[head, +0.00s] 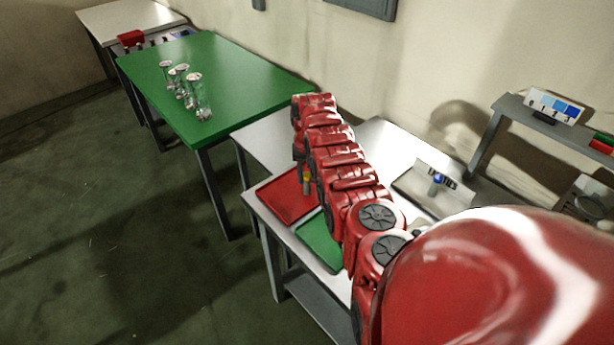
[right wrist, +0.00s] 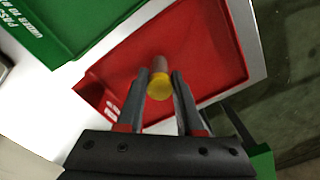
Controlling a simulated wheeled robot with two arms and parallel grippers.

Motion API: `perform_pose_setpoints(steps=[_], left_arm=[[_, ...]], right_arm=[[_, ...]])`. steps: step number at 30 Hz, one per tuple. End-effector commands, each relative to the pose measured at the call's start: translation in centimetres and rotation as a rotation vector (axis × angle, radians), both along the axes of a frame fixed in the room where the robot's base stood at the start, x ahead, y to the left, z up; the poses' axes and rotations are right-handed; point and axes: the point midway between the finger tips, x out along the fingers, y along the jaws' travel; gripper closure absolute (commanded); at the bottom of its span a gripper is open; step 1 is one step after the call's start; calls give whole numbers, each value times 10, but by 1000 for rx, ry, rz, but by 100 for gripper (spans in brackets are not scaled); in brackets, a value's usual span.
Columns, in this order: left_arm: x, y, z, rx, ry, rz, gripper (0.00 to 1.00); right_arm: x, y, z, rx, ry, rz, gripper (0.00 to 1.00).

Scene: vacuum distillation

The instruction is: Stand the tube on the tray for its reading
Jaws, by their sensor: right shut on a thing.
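My right gripper (head: 305,182) reaches out over the red tray (head: 280,201) on the white table. In the right wrist view the gripper (right wrist: 157,80) is shut on a tube with a yellow end (right wrist: 159,88), which sits between the two fingers. The tube's yellow part (head: 306,177) also shows small in the head view, partly hidden by my arm. The red tray (right wrist: 212,52) lies behind the tube in the wrist view. I cannot tell whether the tube touches the tray. The green tray (head: 318,246) lies beside the red one, with white lettering in the wrist view (right wrist: 55,25). My left gripper is out of view.
Several clear glass vessels (head: 186,88) stand on the green table (head: 240,75) further back. A small stand with a blue item (head: 437,180) is right of my arm. A shelf (head: 560,128) at the right holds a blue-patterned card (head: 553,106).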

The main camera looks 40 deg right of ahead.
Motion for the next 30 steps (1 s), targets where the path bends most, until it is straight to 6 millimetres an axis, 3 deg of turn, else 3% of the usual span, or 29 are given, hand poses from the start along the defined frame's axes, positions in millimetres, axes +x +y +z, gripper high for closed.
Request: perform_pose_setpoints(steps=[12, 13, 18, 30], left_arm=[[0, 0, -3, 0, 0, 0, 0], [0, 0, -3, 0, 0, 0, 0], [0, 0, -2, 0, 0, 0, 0], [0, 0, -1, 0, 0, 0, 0]], right_arm=[[-1, 0, -8, 0, 1, 0, 100], [-1, 0, -8, 0, 1, -1, 63], [-1, 0, -7, 0, 1, -1, 35], [0, 0, -2, -1, -1, 0, 35]])
